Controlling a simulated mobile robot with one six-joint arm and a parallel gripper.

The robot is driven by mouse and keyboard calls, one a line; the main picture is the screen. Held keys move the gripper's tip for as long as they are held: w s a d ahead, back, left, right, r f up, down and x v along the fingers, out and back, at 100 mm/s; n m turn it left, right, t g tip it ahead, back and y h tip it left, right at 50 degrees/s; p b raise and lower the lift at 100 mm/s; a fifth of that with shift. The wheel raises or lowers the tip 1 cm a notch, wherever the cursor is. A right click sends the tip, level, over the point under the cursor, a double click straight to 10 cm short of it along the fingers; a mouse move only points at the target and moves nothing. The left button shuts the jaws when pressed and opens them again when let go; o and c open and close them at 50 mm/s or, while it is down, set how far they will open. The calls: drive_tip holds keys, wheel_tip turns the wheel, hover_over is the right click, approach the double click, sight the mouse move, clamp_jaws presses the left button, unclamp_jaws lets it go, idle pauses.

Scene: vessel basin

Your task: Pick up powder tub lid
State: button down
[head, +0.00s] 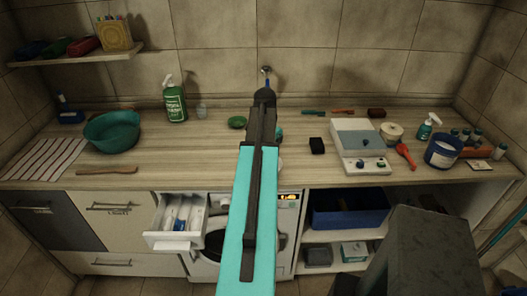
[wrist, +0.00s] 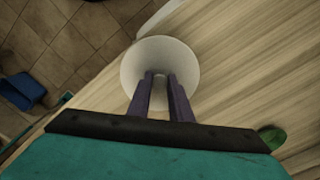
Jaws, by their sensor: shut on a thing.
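A round, pale, dished thing that looks like the powder tub lid (wrist: 134,72) shows in the wrist view. My gripper (wrist: 160,84) has its two purple-grey fingers shut on it. The lid appears over the front edge of the worktop, partly against the wood and partly against the floor; its height cannot be told. In the head view my arm hides the gripper and most or all of the lid. A tub with a white rim and dark blue body (head: 443,151) stands at the right of the worktop.
A scale (head: 358,145), red spoon (head: 404,155) and bottles stand to the right. A teal bowl (head: 111,132) is left. An open drawer (head: 176,238) juts out below the worktop.

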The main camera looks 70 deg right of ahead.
drive_tip(key=s+a+r+p, duration=0.1)
drive_tip(key=s+a+p, duration=0.1)
drive_tip(key=s+a, duration=0.3)
drive_tip(key=shift+s+a, duration=0.35)
drive_tip(key=shift+a, duration=1.85)
drive_tip(key=w+a+f+n+b, duration=0.1)
drive_tip(key=w+a+n+b, duration=0.15)
drive_tip(key=w+a, duration=0.6)
drive_tip(key=w+a+f+n+b, duration=0.1)
drive_tip(key=w+a+n, duration=0.2)
drive_tip(key=w, duration=1.1)
drive_tip(key=w+a+f+n+b, duration=0.1)
drive_tip(key=w+a+n+b, duration=0.15)
drive_tip(key=w+a, duration=0.6)
drive_tip(key=w+a+n+b, duration=0.1)
drive_tip(key=w+a+n, duration=0.2)
drive_tip(key=w+a, duration=0.3)
drive_tip(key=w+a+f+n+b, duration=0.1)
drive_tip(key=w+a, duration=0.5)
drive_tip(key=a, duration=1)
drive_tip(key=w+a+n+b, duration=0.3)
drive_tip(key=w+a+n, duration=0.2)
drive_tip(key=a, duration=0.6)
drive_tip(key=shift+w+a+f, duration=0.15)
drive_tip(key=shift+w+f, duration=0.1)
drive_tip(key=shift+w, duration=0.6)
drive_tip(key=shift+a, duration=0.1)
